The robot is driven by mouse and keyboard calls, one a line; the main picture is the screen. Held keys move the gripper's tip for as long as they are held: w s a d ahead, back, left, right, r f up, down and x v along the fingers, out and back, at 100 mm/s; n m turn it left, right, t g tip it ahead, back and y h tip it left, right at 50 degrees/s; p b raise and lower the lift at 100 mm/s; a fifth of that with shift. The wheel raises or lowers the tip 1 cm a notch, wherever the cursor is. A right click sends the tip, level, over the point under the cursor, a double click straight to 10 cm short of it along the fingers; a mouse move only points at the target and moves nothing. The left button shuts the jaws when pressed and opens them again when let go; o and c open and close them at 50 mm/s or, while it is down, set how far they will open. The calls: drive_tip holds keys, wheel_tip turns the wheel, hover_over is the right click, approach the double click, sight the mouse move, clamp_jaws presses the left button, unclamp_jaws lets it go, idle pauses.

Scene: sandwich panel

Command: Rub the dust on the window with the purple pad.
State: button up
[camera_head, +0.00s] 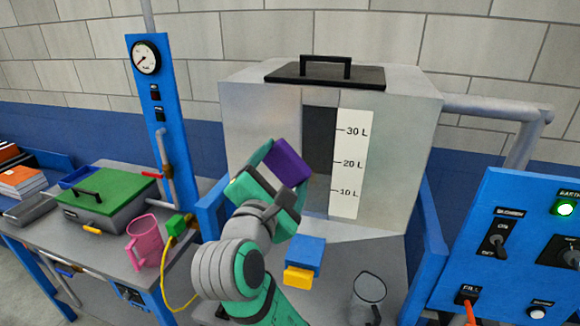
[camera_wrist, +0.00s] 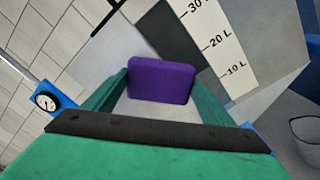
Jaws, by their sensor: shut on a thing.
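My gripper (camera_head: 274,174) is shut on the purple pad (camera_head: 290,161) and holds it in front of the grey tank. In the wrist view the pad (camera_wrist: 161,80) sits between the two green fingers. The window (camera_head: 319,140) is a dark upright strip in the tank's front, left of the white scale marked 10 L, 20 L and 30 L. The pad overlaps the window's lower left in the head view. I cannot tell whether it touches the glass. No dust can be made out clearly, and part of the window is hidden behind the pad.
The grey tank (camera_head: 259,114) has a black-handled lid (camera_head: 326,76). A blue and yellow block (camera_head: 304,258) and a clear jug (camera_head: 368,296) stand below it. A pink jug (camera_head: 146,243) and a green-lidded box (camera_head: 103,196) are at left. A blue switch panel (camera_head: 517,246) is at right.

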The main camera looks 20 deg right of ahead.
wheel_tip(320, 180, down, 8)
drive_tip(key=d+f+x, duration=0.1)
drive_tip(key=x, duration=0.6)
drive_tip(key=shift+s, duration=0.35)
idle(0.4)
drive_tip(key=shift+a, duration=0.2)
drive_tip(key=shift+x, duration=1.05)
idle(0.3)
drive_tip(key=shift+s+d, duration=0.1)
